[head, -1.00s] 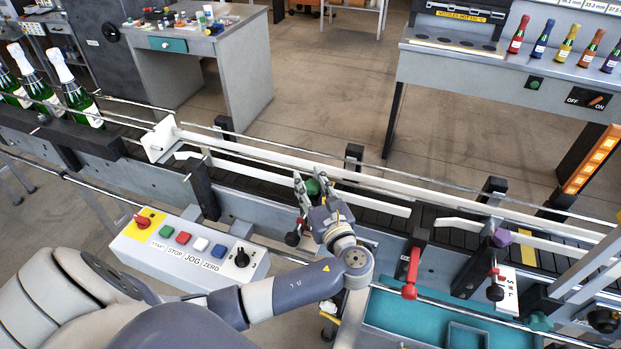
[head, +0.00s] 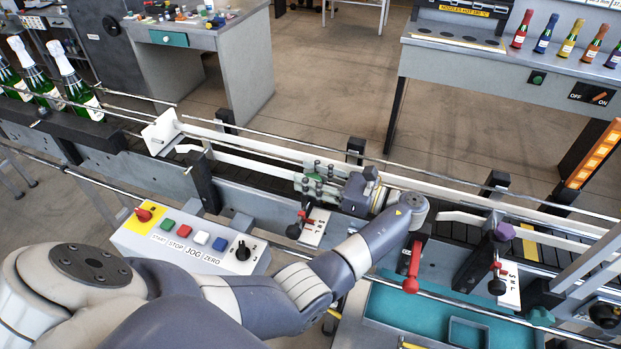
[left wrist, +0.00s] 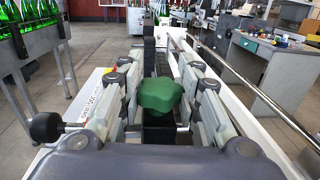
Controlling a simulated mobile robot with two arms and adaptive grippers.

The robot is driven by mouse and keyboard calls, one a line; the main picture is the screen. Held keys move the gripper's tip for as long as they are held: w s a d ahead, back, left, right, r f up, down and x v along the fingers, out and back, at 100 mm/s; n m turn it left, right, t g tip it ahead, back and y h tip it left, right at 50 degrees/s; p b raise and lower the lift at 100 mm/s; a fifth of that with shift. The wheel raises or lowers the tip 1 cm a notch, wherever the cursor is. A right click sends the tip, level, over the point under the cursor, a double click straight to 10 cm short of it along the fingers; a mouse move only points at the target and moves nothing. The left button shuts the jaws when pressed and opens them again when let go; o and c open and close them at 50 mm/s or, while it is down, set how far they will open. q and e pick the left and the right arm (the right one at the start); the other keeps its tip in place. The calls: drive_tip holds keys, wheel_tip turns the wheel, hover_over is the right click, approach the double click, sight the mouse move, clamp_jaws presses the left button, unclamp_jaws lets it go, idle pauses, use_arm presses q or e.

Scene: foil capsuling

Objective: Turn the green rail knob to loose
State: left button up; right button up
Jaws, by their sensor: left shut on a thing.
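The green rail knob (left wrist: 160,95) shows in the left wrist view, lobed and upright between my two fingers. In the head view only bits of the green knob (head: 314,179) show, at the conveyor's near guide rail. My left gripper (head: 313,180) is shut on the knob, its fingers pointing left along the rail. A white S-M-L scale plate (head: 316,228) with a red pointer and black ball handle (head: 294,231) sits just below the knob. The fingers partly hide the knob. My right gripper is not in view.
A red lever (head: 411,270) stands right of my forearm. A control box (head: 190,238) lies at the front left. Bottles (head: 79,92) stand at the far left. The conveyor between the rails is empty near the gripper.

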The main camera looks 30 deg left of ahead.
use_arm(q)
drive_tip(key=shift+n+g, duration=0.3)
drive_tip(key=shift+g, duration=0.2)
drive_tip(key=o, duration=1.1)
drive_tip(key=shift+d, duration=0.1)
drive_tip(key=shift+r, duration=0.1)
wheel_tip(320, 180, up, 10)
drive_tip(key=shift+f, duration=0.1)
